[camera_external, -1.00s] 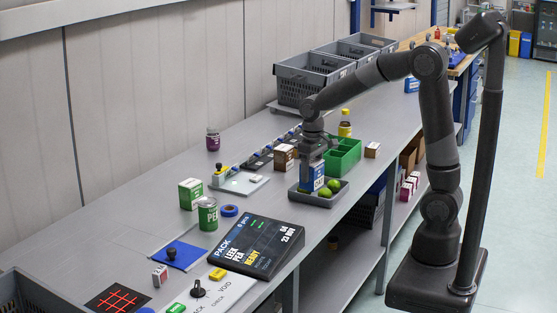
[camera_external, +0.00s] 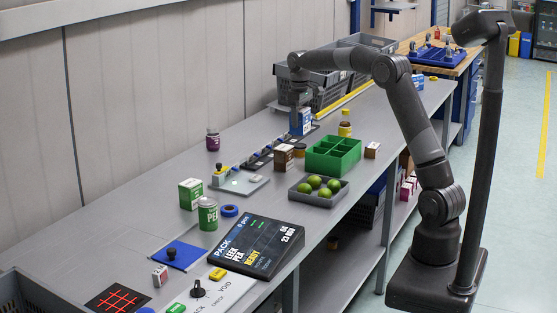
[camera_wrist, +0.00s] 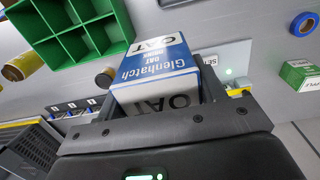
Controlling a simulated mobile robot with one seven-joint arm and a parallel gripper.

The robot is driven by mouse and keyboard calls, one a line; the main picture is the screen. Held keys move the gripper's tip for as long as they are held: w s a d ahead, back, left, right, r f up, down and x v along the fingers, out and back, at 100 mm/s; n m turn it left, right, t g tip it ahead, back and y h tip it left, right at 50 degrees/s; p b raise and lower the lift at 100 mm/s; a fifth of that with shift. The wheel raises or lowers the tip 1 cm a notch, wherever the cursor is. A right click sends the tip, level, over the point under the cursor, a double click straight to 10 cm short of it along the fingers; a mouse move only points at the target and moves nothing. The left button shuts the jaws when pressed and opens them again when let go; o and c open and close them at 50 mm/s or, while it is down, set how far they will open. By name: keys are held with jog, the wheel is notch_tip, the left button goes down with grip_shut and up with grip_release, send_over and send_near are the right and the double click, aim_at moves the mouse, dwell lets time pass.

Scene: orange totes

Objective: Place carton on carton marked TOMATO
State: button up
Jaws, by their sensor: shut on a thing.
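My gripper (camera_external: 299,102) is shut on a blue and white carton (camera_external: 300,121), held upright near the back of the bench. In the wrist view the carton (camera_wrist: 158,75) fills the middle between my fingers (camera_wrist: 160,95) and reads "Glenhatch OAT". I cannot tell in the external view whether its base touches anything. I cannot read TOMATO on any carton. A green and white carton (camera_external: 190,193) stands at the left of the bench; a brown carton (camera_external: 284,157) stands nearer my gripper.
A green divided box (camera_external: 333,154) and a grey tray (camera_external: 318,201) holding several limes lie right of the brown carton. A yellow-capped bottle (camera_external: 345,124) stands close to my gripper. Grey crates (camera_external: 325,86) are behind.

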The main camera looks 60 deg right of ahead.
jog(key=d+r, duration=0.2)
jog(key=d, duration=1.1)
send_near(284, 147)
jog(key=shift+f, duration=1.8)
jog(key=shift+f, duration=0.1)
jog(key=o, duration=1.2)
jog(key=shift+f, duration=0.1)
jog(key=shift+c, duration=0.2)
